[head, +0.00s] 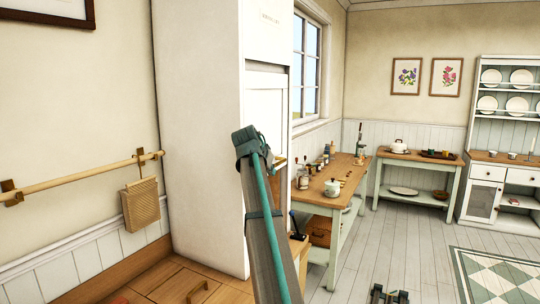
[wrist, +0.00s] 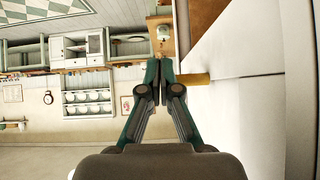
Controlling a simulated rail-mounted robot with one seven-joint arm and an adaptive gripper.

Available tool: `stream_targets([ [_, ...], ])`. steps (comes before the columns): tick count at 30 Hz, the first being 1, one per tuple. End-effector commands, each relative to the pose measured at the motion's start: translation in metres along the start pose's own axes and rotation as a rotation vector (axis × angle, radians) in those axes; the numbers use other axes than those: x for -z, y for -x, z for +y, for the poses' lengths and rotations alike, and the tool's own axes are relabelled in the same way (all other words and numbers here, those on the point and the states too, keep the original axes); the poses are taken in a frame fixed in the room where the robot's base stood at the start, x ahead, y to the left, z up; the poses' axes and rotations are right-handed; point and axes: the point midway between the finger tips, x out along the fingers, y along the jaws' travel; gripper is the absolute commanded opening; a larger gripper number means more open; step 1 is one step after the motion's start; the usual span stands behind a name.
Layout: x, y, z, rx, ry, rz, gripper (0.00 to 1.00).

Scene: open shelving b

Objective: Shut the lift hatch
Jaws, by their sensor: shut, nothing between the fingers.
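The tall white lift housing (head: 200,120) stands left of centre in the head view. A white panel that looks like the lift hatch (head: 265,108) is on its front face, with a dark recess along its top. My arm covers the lower part of this face, so I cannot tell how far the hatch is open. In the wrist view, whose picture is upside down, my gripper (wrist: 158,86) is shut and empty. A tan handle or ledge (wrist: 196,79) lies just right of the fingertips, against a white surface (wrist: 245,105). I cannot tell whether they touch.
A wooden-topped table (head: 335,185) with jars and a teapot (head: 332,188) stands right of the housing. A second table (head: 418,160) and a dresser (head: 500,175) are at the back. A wooden rail (head: 80,178) runs along the left wall. Open floor (head: 400,245) lies at right.

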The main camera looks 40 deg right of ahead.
Motion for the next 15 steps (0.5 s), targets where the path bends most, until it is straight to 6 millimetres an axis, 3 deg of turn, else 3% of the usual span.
stream_targets([
  [1,0.027,0.030,-0.006,0.000,-0.006,0.002,0.00],
  [6,0.065,0.091,-0.008,-0.004,-0.017,-0.019,0.00],
  [10,0.078,0.115,-0.007,-0.004,-0.021,-0.031,0.00],
  [15,0.082,0.119,-0.006,-0.005,-0.022,-0.038,0.00],
])
